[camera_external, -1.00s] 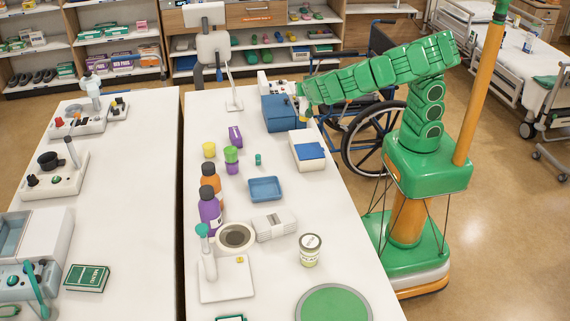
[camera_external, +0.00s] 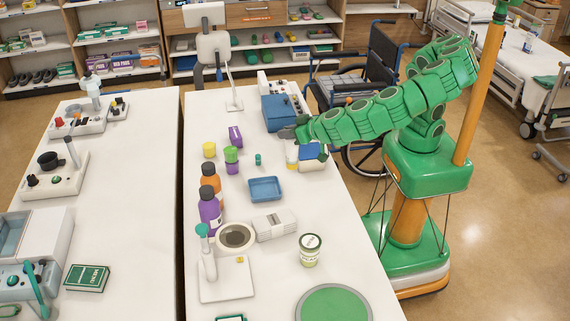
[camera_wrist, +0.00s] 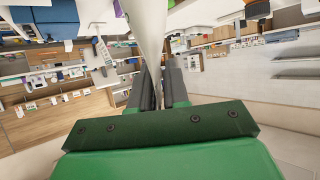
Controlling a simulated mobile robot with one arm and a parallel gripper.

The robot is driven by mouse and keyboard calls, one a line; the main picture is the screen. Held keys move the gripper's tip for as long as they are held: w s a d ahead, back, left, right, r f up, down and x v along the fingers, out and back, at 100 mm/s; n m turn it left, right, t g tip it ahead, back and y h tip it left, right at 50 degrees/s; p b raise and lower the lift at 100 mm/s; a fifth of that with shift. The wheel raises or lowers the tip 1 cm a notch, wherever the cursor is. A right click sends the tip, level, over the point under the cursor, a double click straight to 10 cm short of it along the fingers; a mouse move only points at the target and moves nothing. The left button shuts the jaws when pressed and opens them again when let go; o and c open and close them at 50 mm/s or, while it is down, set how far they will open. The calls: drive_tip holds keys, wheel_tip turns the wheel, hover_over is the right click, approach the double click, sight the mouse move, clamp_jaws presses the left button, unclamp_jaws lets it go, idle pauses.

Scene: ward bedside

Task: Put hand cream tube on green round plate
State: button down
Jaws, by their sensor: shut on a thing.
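The hand cream tube, pale and whitish, rises between my fingers in the wrist view (camera_wrist: 147,45). In the external view a small white and yellow part of it (camera_external: 292,155) shows below the end of my arm. My gripper (camera_external: 292,136) is shut on the tube and holds it over the table near the blue box; its dark fingers show on either side of the tube in the wrist view (camera_wrist: 143,92). The green round plate (camera_external: 334,303) lies flat at the near right end of the table, well apart from my gripper, with nothing on it.
A lidded jar (camera_external: 310,250) stands just beyond the plate. A blue tray (camera_external: 265,189), a grey-white device (camera_external: 275,225), bottles (camera_external: 210,210) and a white stand (camera_external: 226,280) are on the same table (camera_external: 285,285). A blue box (camera_external: 280,112) is close to my gripper.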

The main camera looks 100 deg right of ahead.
drive_tip(key=s+a+r+n+t+y, duration=0.15)
drive_tip(key=s+a+n+y, duration=0.35)
drive_tip(key=a, duration=1.5)
drive_tip(key=s+a+n+t+y, duration=0.3)
drive_tip(key=s+a+n+y, duration=0.2)
drive_tip(key=a, duration=1.4)
drive_tip(key=w+a+f, duration=0.9)
drive_tip(key=a+f, duration=0.1)
drive_tip(key=shift+a, duration=0.25)
drive_tip(key=shift+a+f, duration=0.15)
drive_tip(key=shift+f, duration=1.65)
